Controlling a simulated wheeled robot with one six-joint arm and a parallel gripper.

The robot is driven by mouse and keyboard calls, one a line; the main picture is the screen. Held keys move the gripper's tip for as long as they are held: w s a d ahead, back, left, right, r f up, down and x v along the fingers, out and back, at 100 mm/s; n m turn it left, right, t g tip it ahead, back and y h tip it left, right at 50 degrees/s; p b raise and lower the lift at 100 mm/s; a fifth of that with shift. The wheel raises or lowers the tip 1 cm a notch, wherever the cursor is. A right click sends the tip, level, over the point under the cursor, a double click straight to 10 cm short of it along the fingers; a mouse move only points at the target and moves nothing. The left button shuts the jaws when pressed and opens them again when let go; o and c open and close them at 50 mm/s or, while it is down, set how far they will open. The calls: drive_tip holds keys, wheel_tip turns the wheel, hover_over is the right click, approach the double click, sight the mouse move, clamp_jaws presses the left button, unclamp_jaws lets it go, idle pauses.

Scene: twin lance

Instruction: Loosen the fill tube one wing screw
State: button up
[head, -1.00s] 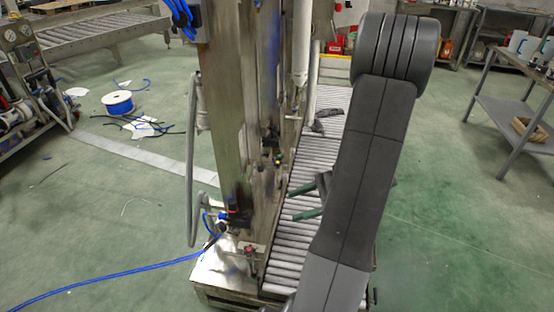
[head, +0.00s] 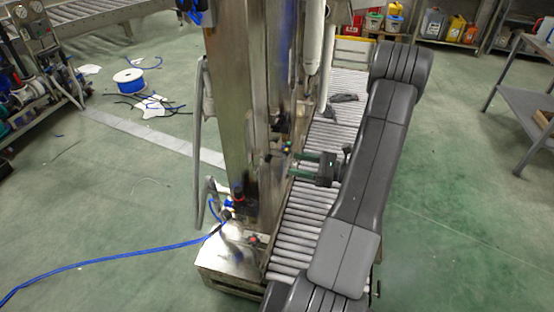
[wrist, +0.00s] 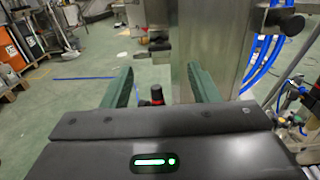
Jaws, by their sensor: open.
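My gripper (head: 293,164) is open, its two green fingers pointing left at the steel column (head: 232,110) of the machine, above the roller conveyor. In the wrist view my gripper (wrist: 160,70) shows both fingers apart with nothing held. A small metal bracket with a dark fitting (wrist: 158,42) sits beyond and between the fingertips, apart from them. I cannot tell for sure which part is the fill tube one wing screw. Pale vertical tubes (head: 313,40) stand behind the column in the head view.
The roller conveyor (head: 295,240) runs beneath my arm. Another black knob (wrist: 291,22) and blue hoses (wrist: 262,60) are at the right. A blue hose (head: 110,258) crosses the open green floor.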

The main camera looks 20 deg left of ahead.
sight(267, 158)
drive_tip(key=a, duration=0.7)
drive_tip(key=shift+s+a, duration=0.2)
drive_tip(key=shift+s, duration=0.05)
drive_tip(key=c, duration=1)
